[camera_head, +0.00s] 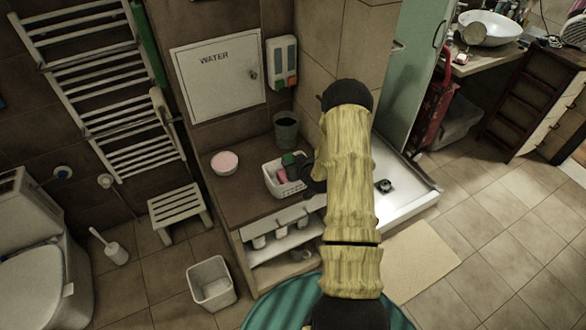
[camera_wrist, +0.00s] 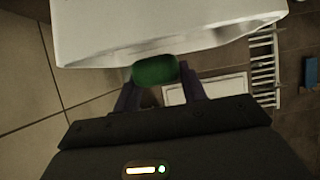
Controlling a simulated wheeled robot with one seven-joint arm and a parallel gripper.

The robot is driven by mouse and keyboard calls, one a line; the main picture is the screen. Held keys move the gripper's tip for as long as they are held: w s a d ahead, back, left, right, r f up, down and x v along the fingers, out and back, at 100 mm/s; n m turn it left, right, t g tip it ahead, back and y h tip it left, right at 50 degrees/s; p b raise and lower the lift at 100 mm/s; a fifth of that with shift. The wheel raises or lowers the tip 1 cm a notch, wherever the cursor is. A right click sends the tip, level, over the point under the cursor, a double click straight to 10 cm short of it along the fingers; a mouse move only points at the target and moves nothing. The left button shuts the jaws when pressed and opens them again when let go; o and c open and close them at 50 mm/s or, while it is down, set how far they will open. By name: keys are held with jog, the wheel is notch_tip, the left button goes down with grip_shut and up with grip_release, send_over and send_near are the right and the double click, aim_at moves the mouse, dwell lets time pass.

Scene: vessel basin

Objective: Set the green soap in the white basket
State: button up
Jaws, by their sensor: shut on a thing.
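The green soap (camera_wrist: 155,71) is held between the two fingers of my gripper (camera_wrist: 158,85) in the wrist view. In the head view the soap (camera_head: 289,159) shows as a small green patch at the far side of the white basket (camera_head: 288,190), over or at its opening. Whether it touches the basket is unclear. The basket stands on the brown counter. My gripper (camera_head: 305,168) is partly hidden behind my arm at the basket's right. A large white surface close to the soap fills the top of the wrist view; it appears to be the basket.
A dark cup (camera_head: 286,131) stands behind, near the wall. Bare counter lies between bowl and basket.

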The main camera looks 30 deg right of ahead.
jog(key=f, duration=0.2)
jog(key=f+p, duration=0.1)
jog(key=shift+s+d, duration=0.1)
jog(key=shift+s, duration=0.15)
jog(key=shift+w+a+f, duration=0.1)
jog(key=shift+a+f, duration=0.2)
jog(key=shift+a, duration=0.05)
jog(key=shift+d, duration=0.1)
jog(key=shift+d, duration=0.1)
jog(key=shift+f+b, duration=0.25)
jog(key=shift+b, duration=0.05)
jog(key=shift+d+f+b, duration=0.1)
jog(key=shift+f+b, duration=0.2)
